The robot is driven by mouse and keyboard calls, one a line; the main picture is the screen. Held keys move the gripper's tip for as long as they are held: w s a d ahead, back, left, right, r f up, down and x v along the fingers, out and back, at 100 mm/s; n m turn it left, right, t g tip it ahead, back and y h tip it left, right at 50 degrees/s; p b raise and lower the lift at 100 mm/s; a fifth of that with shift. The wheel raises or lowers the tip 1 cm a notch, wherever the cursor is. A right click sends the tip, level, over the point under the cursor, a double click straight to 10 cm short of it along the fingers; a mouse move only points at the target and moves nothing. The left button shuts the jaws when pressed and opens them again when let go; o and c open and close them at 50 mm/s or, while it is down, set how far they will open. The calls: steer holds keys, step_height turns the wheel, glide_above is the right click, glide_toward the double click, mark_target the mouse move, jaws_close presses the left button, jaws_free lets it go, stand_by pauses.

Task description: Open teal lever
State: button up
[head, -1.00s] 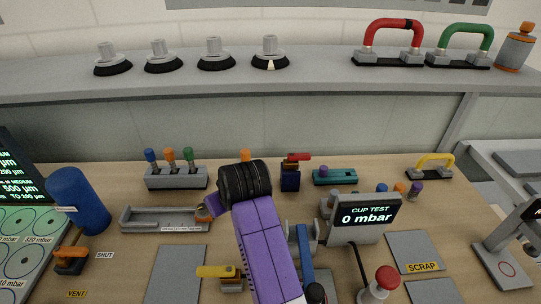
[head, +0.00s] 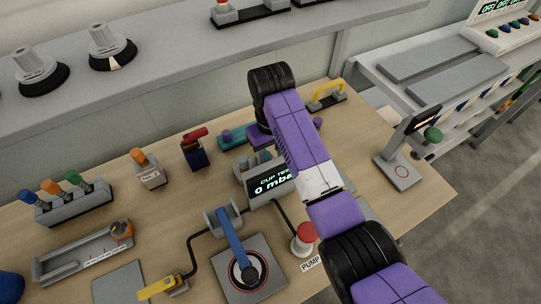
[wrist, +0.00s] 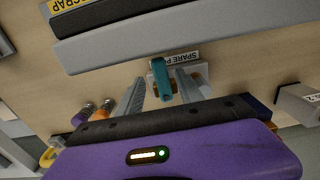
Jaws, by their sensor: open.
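The teal lever (wrist: 161,80) shows in the wrist view as a short upright handle on a small fitting beside a label reading "SPARE P…". My gripper (wrist: 160,84) is open, with one grey finger on each side of the lever. Small gaps show between the fingers and the lever, so I see no grip on it. In the head view my purple arm reaches across the bench, and I cannot make out the teal lever or the fingertips behind it.
In the wrist view a grey plate (wrist: 190,30) lies beyond the lever, and small orange and purple cylinders (wrist: 104,109) stand to the left. In the head view the cup test display (head: 268,183), a red pump button (head: 304,234) and a blue lever (head: 231,240) are near my arm.

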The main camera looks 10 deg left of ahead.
steer(key=shift+f, duration=1.2)
jaws_close()
steer(key=shift+r, duration=0.1)
stand_by(0.5)
